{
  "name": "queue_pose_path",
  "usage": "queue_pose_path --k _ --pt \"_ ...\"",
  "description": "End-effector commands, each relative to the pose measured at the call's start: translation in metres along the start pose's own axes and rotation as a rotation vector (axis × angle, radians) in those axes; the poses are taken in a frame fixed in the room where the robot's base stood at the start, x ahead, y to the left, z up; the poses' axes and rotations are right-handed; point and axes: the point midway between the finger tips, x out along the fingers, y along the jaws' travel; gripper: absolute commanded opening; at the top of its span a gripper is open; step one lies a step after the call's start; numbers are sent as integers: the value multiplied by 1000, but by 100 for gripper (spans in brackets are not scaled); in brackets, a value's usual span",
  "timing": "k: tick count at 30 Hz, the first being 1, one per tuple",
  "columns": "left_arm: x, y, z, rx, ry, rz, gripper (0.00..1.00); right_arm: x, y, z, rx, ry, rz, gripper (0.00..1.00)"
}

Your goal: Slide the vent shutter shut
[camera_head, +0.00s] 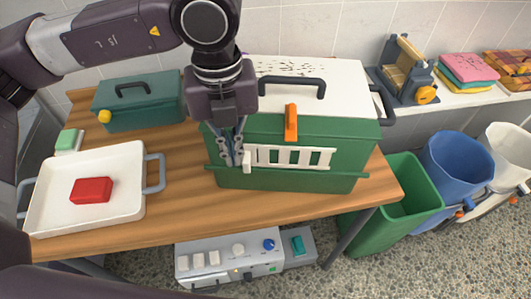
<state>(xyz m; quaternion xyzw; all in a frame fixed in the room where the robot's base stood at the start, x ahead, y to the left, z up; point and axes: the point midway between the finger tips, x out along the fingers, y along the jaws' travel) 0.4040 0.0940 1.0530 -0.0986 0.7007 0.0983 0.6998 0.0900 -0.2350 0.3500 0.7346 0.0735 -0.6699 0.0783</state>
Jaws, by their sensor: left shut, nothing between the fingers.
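The green kennel box (340,130) with a white top stands on the wooden table. On its front is a white slatted vent shutter (321,160); dark green shows between its slats. A small white upright tab (247,164) stands at the shutter's left end. My left gripper (233,161) points down in front of the box, with its shut, empty fingers just left of the tab. I cannot tell whether they touch it. An orange latch (291,122) sits above the shutter. My right gripper is out of view.
A white tray (130,205) with a red block (92,190) lies at left. A teal box (150,105) stands behind it. Green (413,207) and blue (452,165) bins are on the right. A grey switch unit (230,263) is below the table's front edge.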

Motion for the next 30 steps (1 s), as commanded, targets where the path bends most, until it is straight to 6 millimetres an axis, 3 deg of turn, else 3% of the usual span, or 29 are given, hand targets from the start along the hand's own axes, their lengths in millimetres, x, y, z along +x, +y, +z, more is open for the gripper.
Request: queue_pose_path --k 24,30 --pt "-68 8 2 0 -1 0 0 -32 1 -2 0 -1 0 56" --pt "-71 9 2 0 -1 0 0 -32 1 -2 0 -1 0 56"
